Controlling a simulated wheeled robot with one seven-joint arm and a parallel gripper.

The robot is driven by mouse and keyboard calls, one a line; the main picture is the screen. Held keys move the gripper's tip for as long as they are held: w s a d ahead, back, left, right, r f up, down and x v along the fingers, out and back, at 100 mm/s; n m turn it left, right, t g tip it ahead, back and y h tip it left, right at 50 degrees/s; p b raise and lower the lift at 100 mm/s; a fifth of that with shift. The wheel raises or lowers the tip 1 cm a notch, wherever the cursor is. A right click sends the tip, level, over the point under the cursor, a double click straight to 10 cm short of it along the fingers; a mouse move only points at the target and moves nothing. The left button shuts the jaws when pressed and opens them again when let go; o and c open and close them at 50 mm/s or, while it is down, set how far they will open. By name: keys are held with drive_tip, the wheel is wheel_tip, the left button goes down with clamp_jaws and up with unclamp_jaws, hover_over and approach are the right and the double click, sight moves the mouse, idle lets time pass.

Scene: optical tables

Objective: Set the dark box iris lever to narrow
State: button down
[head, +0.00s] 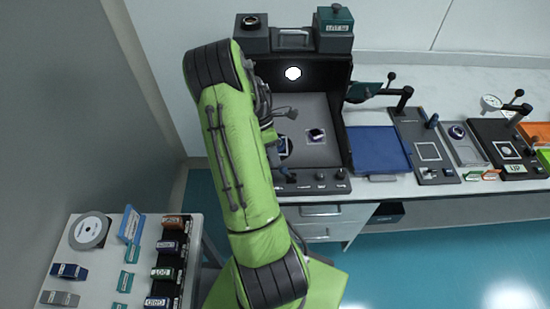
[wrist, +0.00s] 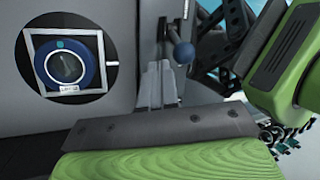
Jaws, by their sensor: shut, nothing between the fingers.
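The dark box (head: 343,125) stands open-fronted on the back bench, left of centre, with a bright white round spot (head: 293,73) near its top. My gripper (head: 290,113) is at the box's left side, partly hidden by my green arm. In the wrist view, a grey panel (wrist: 118,25) has a round opening (wrist: 30,85). A blue ring-shaped piece (wrist: 68,66) on a white-edged square shows through it. My gripper's fingers (wrist: 162,72) are shut and empty, close beside the lever; contact cannot be told.
Small items lie inside the box, including a dark piece on a pale square (head: 316,135). Right of it are a blue mat (head: 375,150) and black fixtures with posts (head: 405,98). A side table (head: 90,265) with blocks is at lower left. The teal floor (head: 440,255) is clear.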

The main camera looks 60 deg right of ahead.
drive_tip(key=shift+s+a, duration=0.2)
drive_tip(key=shift+s, duration=0.05)
